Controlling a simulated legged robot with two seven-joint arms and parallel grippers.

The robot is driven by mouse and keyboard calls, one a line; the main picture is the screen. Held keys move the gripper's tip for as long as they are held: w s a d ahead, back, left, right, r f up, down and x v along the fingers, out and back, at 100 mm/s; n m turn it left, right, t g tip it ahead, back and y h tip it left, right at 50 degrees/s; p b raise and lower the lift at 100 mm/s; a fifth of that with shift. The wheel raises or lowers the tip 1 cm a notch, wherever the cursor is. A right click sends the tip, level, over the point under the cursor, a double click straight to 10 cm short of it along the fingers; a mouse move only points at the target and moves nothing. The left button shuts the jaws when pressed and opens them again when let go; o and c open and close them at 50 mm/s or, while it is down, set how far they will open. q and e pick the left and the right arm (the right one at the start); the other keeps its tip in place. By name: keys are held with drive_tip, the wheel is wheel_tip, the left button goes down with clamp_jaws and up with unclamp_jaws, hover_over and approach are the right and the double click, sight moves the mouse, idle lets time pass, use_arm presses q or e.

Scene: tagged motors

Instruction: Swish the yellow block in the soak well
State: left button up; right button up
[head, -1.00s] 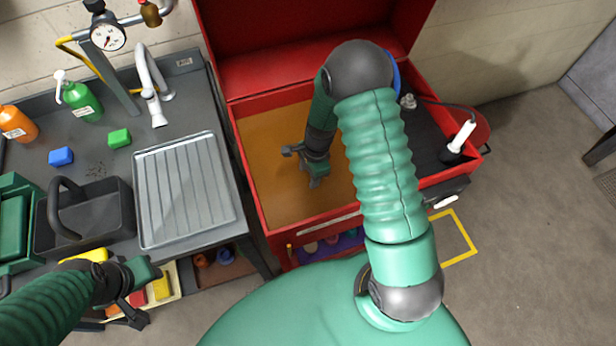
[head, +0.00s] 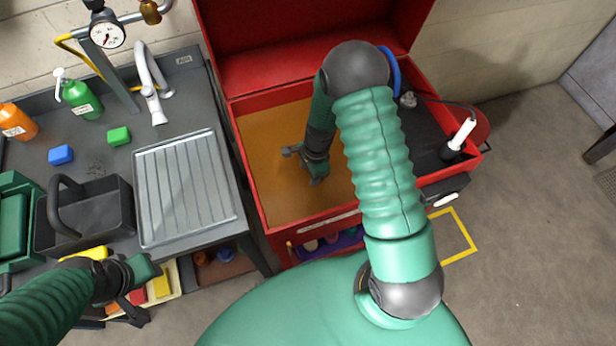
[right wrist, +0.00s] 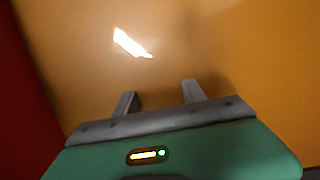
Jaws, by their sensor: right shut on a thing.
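The soak well is the red-walled tank (head: 268,222) filled with murky amber liquid (head: 270,130). My right gripper (head: 306,165) reaches down into it, its fingers at or under the liquid. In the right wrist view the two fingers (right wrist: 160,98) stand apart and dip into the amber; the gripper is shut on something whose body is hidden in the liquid. I take it to be the yellow block, which does not show in the well. My left gripper (head: 142,292) hangs at the lower left, in front of the bench; its jaw opening is unclear.
A grey ribbed drain tray (head: 185,238) lies on the bench left of the well. A black caddy (head: 110,215), a blue block (head: 61,155), a green block (head: 119,136) and bottles stand further left. The red lid (head: 300,75) is raised behind. A white-handled brush (head: 462,133) stands at right.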

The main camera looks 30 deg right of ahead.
sight(308, 178)
drive_tip(key=shift+r+p, duration=0.55)
drive_tip(key=shift+r, duration=0.35)
drive_tip(key=shift+f+b, duration=1.2)
drive_tip(key=shift+f, duration=0.7)
wheel_tip(308, 178, up, 4)
drive_tip(key=p, duration=0.3)
drive_tip(key=shift+f, duration=0.1)
drive_tip(key=shift+f+b, duration=1)
drive_tip(key=shift+f, duration=0.9)
wheel_tip(308, 178, up, 4)
drive_tip(key=p, duration=0.3)
drive_tip(key=shift+f, duration=0.1)
drive_tip(key=shift+f+b, duration=1)
drive_tip(key=shift+f, duration=0.85)
wheel_tip(308, 178, up, 22)
drive_tip(key=p, duration=1.8)
drive_tip(key=shift+f+p, duration=0.2)
drive_tip(key=shift+p, duration=0.15)
